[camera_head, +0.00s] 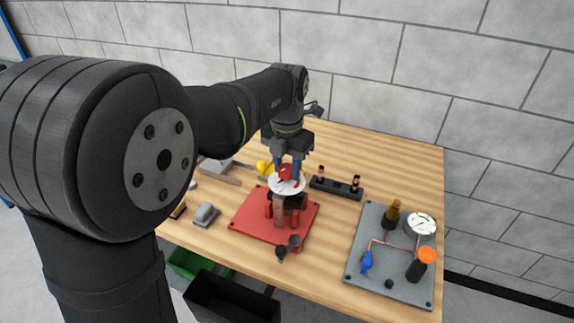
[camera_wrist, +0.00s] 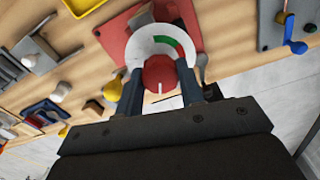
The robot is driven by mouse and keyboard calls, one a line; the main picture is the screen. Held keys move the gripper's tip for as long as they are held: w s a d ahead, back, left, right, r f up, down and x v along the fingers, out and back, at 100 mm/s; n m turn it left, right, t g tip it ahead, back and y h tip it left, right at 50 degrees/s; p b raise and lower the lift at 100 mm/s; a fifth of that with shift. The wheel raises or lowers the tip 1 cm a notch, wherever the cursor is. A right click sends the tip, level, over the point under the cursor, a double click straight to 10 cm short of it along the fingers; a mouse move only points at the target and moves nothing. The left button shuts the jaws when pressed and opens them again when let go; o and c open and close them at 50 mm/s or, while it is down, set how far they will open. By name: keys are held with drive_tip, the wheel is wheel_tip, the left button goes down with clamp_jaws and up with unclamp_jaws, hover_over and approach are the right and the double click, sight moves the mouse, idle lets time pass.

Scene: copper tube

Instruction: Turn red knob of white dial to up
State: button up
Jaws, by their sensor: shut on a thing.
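The white dial (camera_head: 287,187) stands face up on top of a fixture on the red base plate (camera_head: 250,217). In the wrist view the white dial (camera_wrist: 155,36) shows a green arc at its upper right. The red knob (camera_wrist: 158,72) sits at the dial's middle with a white line on it. My gripper (camera_head: 287,170) is above the dial, and its blue fingers are shut on the red knob from both sides. In the wrist view my gripper (camera_wrist: 160,80) has one finger at each side of the knob. The lower part of the dial is partly hidden.
A grey panel (camera_head: 359,267) with a gauge (camera_head: 421,223), an orange-topped valve (camera_head: 427,255) and copper piping lies at the right. A black rack (camera_head: 336,187) stands behind the red plate. Grey tools lie at the left. Bare wood (camera_head: 395,170) shows at the back right.

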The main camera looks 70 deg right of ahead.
sight(287, 167)
drive_tip(key=shift+a+f, duration=0.1)
drive_tip(key=shift+f, duration=0.05)
idle(0.4)
drive_tip(key=o, duration=1)
wheel_tip(287, 167, up, 18)
drive_tip(key=shift+f, duration=0.2)
